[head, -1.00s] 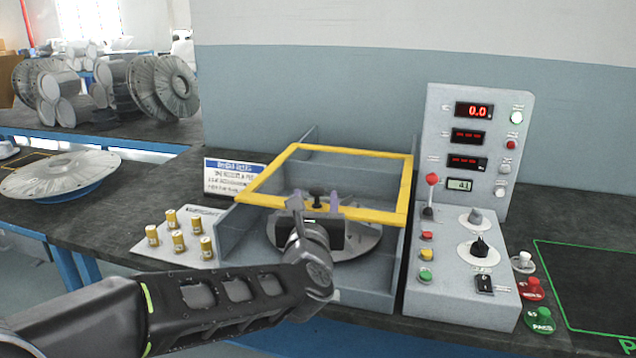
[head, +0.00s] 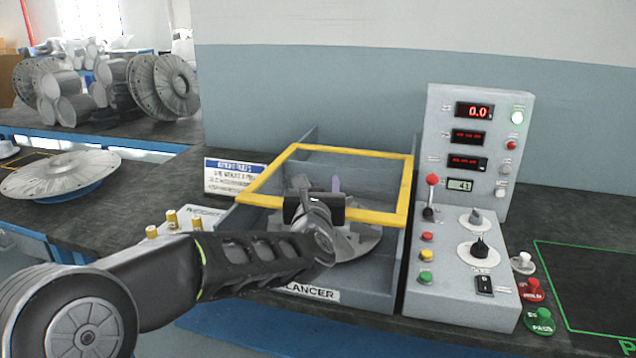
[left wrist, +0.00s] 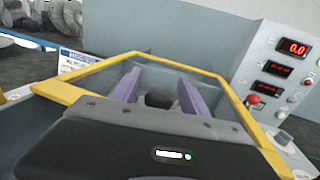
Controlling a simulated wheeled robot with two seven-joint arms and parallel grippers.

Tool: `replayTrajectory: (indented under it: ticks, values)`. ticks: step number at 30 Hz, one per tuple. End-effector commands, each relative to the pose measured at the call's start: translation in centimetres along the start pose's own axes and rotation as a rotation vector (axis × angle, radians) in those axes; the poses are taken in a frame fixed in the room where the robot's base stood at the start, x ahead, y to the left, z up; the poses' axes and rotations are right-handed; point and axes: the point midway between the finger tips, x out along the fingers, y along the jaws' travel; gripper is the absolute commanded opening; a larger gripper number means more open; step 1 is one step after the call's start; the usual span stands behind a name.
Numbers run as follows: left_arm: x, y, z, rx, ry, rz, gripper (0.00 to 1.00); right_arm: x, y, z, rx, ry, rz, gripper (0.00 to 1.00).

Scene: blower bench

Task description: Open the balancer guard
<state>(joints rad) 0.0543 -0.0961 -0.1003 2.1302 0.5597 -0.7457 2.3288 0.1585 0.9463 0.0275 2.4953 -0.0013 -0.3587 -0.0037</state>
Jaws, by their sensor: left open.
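The balancer guard (head: 350,152) is a clear panel in a yellow frame lying across the top of the grey balancer box (head: 362,285). A grey round rotor (head: 362,245) shows partly inside the box. My left gripper (head: 318,185) is over the front bar of the guard, with its palm hiding part of that bar. In the left wrist view, its two purple fingers (left wrist: 160,78) stand apart, with a dark knob-like piece (left wrist: 158,100) between them. I cannot tell whether they touch it. The yellow frame (left wrist: 232,97) surrounds the fingers in that view. My right gripper is not in view.
The control panel (head: 465,265) with a red-knobbed lever (head: 432,181) stands right of the box. A blue and white sign (head: 232,177) and brass weights (head: 172,217) are to the left. PASS and other buttons (head: 540,320) sit at the right front.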

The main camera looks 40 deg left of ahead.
Motion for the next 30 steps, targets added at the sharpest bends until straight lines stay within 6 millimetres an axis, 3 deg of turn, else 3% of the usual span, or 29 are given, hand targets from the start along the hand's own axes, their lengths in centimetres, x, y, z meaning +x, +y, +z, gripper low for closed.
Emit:
replayTrajectory:
  ticks: [9,27,30]
  values:
    - [0.37,0.04,-0.04,0.0,0.0,0.0,0.53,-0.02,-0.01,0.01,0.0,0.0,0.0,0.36]
    - [0.34,0.02,-0.03,0.001,0.0,0.0,0.04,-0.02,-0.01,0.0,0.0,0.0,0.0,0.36]
    - [0.34,0.01,-0.04,0.001,0.0,0.0,0.0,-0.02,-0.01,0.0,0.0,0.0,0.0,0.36]
